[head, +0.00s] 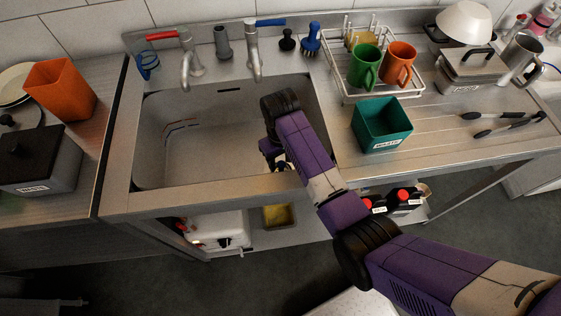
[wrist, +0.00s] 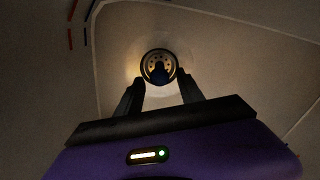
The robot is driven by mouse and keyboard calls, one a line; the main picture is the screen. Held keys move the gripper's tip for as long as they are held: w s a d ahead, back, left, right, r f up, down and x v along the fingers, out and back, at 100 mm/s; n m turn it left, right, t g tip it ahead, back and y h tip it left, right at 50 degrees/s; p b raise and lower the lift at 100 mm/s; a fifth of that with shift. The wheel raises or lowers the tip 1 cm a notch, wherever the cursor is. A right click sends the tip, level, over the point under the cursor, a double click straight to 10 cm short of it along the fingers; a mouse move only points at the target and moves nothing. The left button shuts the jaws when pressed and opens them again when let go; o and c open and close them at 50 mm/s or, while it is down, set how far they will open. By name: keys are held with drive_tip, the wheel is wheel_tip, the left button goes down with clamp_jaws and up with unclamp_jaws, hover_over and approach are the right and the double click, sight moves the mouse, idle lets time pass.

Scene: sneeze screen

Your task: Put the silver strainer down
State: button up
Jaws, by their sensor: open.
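In the wrist view a round metal piece with a ring of holes (wrist: 158,66) sits at the sink floor's drain, just beyond my fingertips. It looks like the silver strainer, but I cannot tell it apart from the drain fitting. My gripper (wrist: 161,88) is open, its two dark fingers on either side below the round piece, with nothing held between them. In the head view my gripper (head: 279,160) is down inside the sink basin (head: 190,125), toward its right side. My arm hides the drain and the strainer there.
Two taps (head: 253,52) stand behind the basin. A teal waste bin (head: 381,125) and a white rack (head: 345,75) with green and orange mugs stand right of it. An orange container (head: 60,90) stands on the left counter. The basin's left half is clear.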

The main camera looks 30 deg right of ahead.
sight(280, 162)
wheel_tip(280, 162, up, 10)
drive_tip(key=shift+r, duration=0.15)
idle(0.7)
